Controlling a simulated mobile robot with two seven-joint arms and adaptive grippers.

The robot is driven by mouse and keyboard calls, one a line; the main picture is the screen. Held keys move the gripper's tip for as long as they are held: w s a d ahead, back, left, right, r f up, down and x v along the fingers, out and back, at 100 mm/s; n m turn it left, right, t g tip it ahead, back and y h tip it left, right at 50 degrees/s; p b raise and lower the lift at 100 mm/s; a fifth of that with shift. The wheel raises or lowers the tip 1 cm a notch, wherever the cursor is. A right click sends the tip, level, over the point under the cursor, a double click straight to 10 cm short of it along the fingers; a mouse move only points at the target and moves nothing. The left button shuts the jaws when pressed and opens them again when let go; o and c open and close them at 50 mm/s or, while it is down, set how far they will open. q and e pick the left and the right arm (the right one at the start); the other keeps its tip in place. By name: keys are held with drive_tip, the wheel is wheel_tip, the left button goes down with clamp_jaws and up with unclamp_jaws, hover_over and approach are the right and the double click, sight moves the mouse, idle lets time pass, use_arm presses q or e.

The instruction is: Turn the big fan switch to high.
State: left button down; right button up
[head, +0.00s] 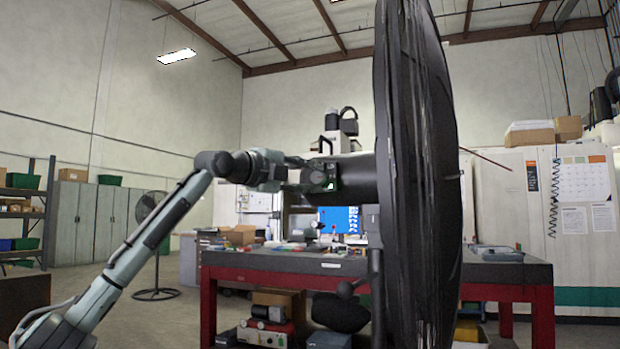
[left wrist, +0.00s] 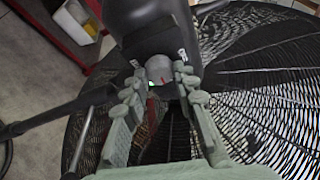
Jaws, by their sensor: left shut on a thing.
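The big fan (head: 420,180) stands close in front of me, its black round cage seen nearly edge-on in the head view. Its dark motor housing (head: 357,176) sticks out to the left. In the left wrist view a round grey switch knob (left wrist: 159,68) sits on the housing (left wrist: 150,20). My left gripper (head: 322,175) is at the housing's back end. In the left wrist view its two fingers (left wrist: 160,80) are on either side of the knob, shut on it. I cannot read the switch setting. My right gripper is not in view.
A red-framed workbench (head: 285,264) with a monitor (head: 339,220) stands behind the fan. A smaller fan (head: 147,208) stands further back on the left. Shelves (head: 28,215) line the left wall. The floor between them and the workbench looks mostly clear.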

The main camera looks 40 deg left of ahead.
use_arm(q)
drive_tip(key=c, duration=1.2)
unclamp_jaws()
drive_tip(key=s+a, duration=0.1)
drive_tip(key=s, duration=1.1)
drive_tip(key=shift+a, duration=0.4)
